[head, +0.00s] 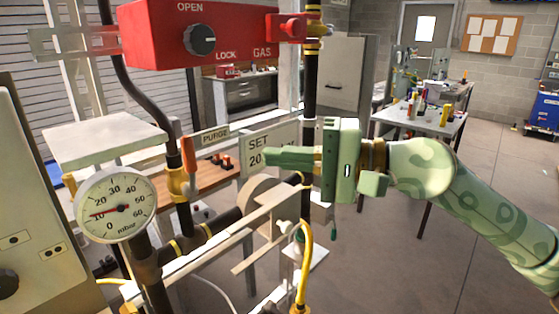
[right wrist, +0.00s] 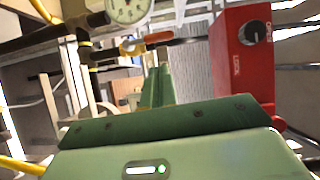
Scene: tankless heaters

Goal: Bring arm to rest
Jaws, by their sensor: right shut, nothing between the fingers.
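My right arm (head: 480,205) comes in from the right in the head view. Its green gripper (head: 272,157) points left, in front of the white "SET 20" sign (head: 254,143) and to the right of the purge valve's orange handle (head: 187,149). The gripper is shut and empty. In the right wrist view the shut fingers (right wrist: 156,85) point towards the orange handle (right wrist: 158,37), with a visible gap between them. My left gripper is not in view.
The red gas box (head: 190,35) with its black knob hangs above the gripper. A pressure gauge (head: 116,206) stands at the left, its needle near 10. Pipes and a yellow hose (head: 306,265) lie below. Open floor (head: 400,255) and a tool table (head: 425,118) are to the right.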

